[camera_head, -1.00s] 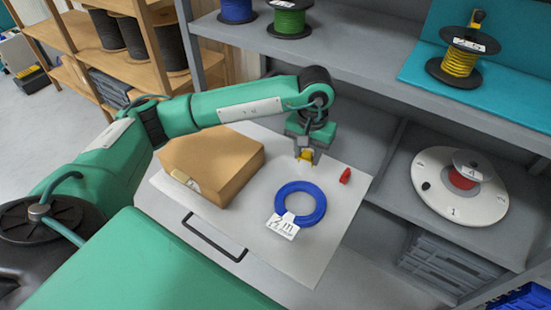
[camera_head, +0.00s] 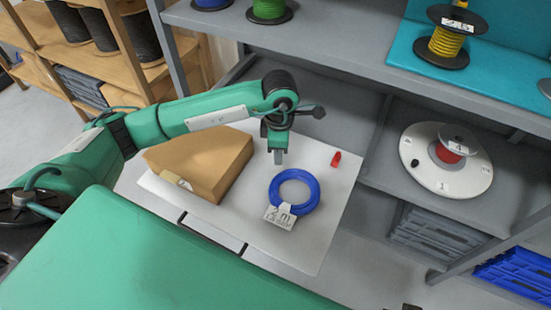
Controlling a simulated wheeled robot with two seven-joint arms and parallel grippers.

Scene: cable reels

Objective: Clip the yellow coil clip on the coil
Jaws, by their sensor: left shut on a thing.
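A blue ring-shaped coil (camera_head: 312,198) lies flat on the white board (camera_head: 310,257), with a white "2 m" tag (camera_head: 281,216) on its front-left rim. My left gripper (camera_head: 279,158) points down just behind and left of the coil, apart from its ring in the picture. It is shut on the yellow coil clip, which showed between its fingers a second ago. From this angle the clip is hidden now. A small red piece (camera_head: 336,159) lies on the board to the right of the gripper. My right gripper is not in view.
A brown box (camera_head: 205,168) stands on the board left of the coil. A grey shelf (camera_head: 330,45) with spools overhangs behind. At right, a white round turntable (camera_head: 430,180) carries a red spool. The board is clear in front of the coil.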

